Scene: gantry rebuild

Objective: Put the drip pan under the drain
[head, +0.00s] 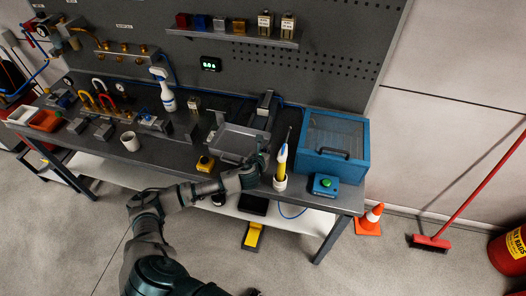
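A grey shallow rectangular pan (238,131), which looks like the drip pan, is at the middle right of the workbench and looks slightly tilted. My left arm reaches up from the bottom, and its gripper (263,161) is at the pan's front right corner. The fingers are small and dark there, so I cannot tell whether they grip the rim or are just beside it. A grey metal fixture (266,103) stands behind the pan at its right. I cannot make out the drain clearly. My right gripper is not in view.
A white cup (130,141) and spray bottle (166,94) stand farther left.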

